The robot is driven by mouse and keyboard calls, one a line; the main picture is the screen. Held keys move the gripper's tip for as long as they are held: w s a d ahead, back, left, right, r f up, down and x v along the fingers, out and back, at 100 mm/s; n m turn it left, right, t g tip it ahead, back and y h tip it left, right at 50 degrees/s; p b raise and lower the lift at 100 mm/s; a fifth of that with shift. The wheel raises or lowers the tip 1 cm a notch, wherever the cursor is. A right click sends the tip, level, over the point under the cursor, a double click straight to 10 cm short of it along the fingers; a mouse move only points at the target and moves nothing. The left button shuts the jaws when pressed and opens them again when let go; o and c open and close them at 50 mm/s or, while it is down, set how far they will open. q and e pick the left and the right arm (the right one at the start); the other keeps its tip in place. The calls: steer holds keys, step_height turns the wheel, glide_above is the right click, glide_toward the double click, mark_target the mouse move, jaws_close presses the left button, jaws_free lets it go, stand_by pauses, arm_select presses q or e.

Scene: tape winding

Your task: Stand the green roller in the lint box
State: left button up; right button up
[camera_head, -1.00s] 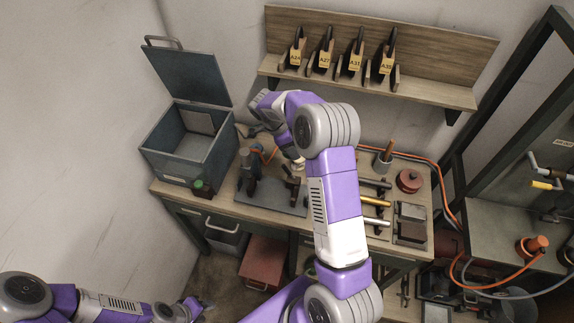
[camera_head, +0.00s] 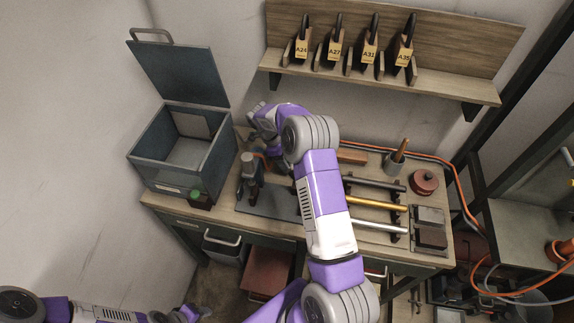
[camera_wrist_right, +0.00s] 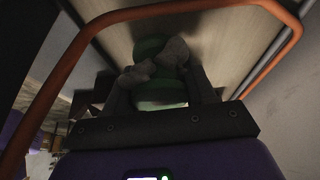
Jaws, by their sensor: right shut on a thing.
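In the right wrist view, the green roller (camera_wrist_right: 160,100) is between the dark fingers of my right gripper (camera_wrist_right: 155,66), which is shut on it. Its green also shows beyond the fingertips. In the head view, my right arm reaches to the back of the bench, and its wrist hides the roller. A blue-grey box with its lid raised, which I take as the lint box (camera_head: 164,176), stands at the bench's left end, left of my right wrist. It looks open at the top. My left gripper (camera_head: 192,313) is low at the picture's bottom edge, too small to read.
A dark jar with a green cap (camera_head: 200,198) stands before the box. A grey upright fixture (camera_head: 250,178) stands on a dark plate right of it. Rods (camera_head: 377,203) lie right of my arm. A wall shelf (camera_head: 390,83) with tagged holders hangs above.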

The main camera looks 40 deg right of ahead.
steer(key=shift+f, duration=1.25)
steer(key=shift+f, duration=0.15)
steer(key=o, duration=1)
steer(key=shift+o, duration=0.2)
